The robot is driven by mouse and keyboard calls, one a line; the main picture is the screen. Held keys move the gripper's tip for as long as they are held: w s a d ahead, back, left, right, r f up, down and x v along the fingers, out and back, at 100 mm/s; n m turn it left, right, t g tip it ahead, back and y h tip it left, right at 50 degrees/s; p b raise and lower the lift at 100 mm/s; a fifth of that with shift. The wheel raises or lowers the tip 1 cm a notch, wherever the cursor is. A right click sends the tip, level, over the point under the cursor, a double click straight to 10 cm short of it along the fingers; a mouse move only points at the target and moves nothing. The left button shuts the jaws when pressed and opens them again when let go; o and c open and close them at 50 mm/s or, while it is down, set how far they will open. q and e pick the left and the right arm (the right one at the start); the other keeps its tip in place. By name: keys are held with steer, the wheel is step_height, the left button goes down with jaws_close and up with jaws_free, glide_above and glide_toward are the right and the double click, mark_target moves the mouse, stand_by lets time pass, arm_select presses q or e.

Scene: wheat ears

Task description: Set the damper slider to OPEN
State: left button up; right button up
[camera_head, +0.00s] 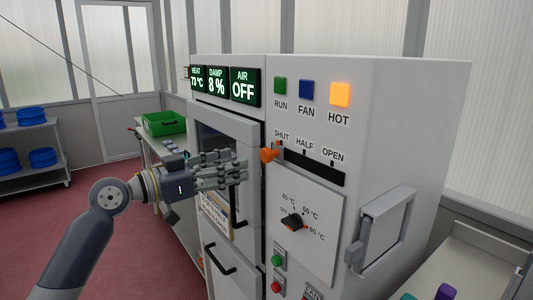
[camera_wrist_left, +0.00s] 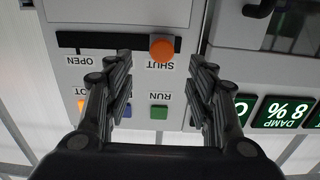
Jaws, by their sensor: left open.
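The damper slider is an orange knob (camera_head: 268,155) at the left end of a dark horizontal slot (camera_head: 315,168), below the SHUT label. HALF and OPEN labels follow to the right. My left gripper (camera_head: 243,172) is open and empty, just left of the knob in the head view and apart from it. In the left wrist view, which is upside down, the knob (camera_wrist_left: 162,50) sits beyond and between the spread fingers (camera_wrist_left: 161,75), at the SHUT end of the slot (camera_wrist_left: 115,41). My right gripper is not in view.
The white cabinet (camera_head: 390,130) carries RUN, FAN and lit HOT buttons (camera_head: 340,94) above the slot, and a temperature dial (camera_head: 293,222) below. Green displays (camera_head: 245,87) read 8 % and AIR OFF. A door handle (camera_head: 238,205) stands near my gripper. A hatch (camera_head: 385,230) protrudes at right.

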mark_target(264, 156)
arm_select(q)
steer(key=p+x, duration=0.3)
steer(key=x, duration=0.6)
steer(key=shift+w+d, duration=0.2)
steer(key=shift+w, duration=0.1)
steer(key=shift+w+d+p, duration=0.3)
steer(key=shift+d, duration=0.05)
steer(key=shift+f, duration=0.1)
jaws_close()
